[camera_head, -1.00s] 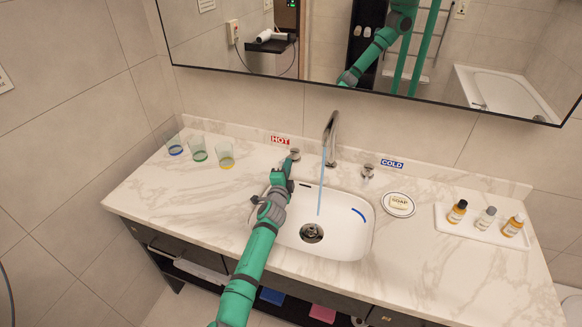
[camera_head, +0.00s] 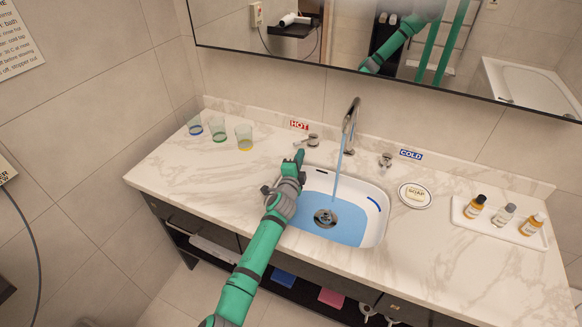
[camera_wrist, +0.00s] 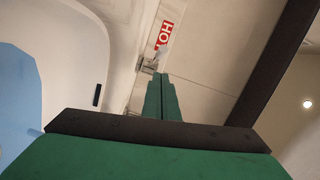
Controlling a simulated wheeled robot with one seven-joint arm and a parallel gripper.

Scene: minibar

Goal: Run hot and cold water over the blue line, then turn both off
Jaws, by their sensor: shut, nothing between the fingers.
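The white basin (camera_head: 378,228) holds a shallow pool of blue water (camera_head: 345,232). A stream (camera_head: 339,172) falls into it from the metal faucet (camera_head: 350,122). The short blue line (camera_head: 374,204) is on the basin's right inner wall, above the water. The hot tap (camera_head: 313,140) is beside the red HOT label (camera_head: 299,125); the cold tap (camera_head: 385,160) is by the blue COLD label (camera_head: 411,155). My green gripper (camera_head: 299,156) is shut and empty, just in front of the hot tap. In the wrist view its fingertips (camera_wrist: 160,78) point at the hot tap (camera_wrist: 148,66); contact is unclear.
Three glasses (camera_head: 218,132) stand on the counter at left. A soap dish (camera_head: 415,196) is right of the basin. A tray (camera_head: 462,222) with three bottles is farther right. The mirror (camera_head: 480,85) hangs above. The counter front is clear.

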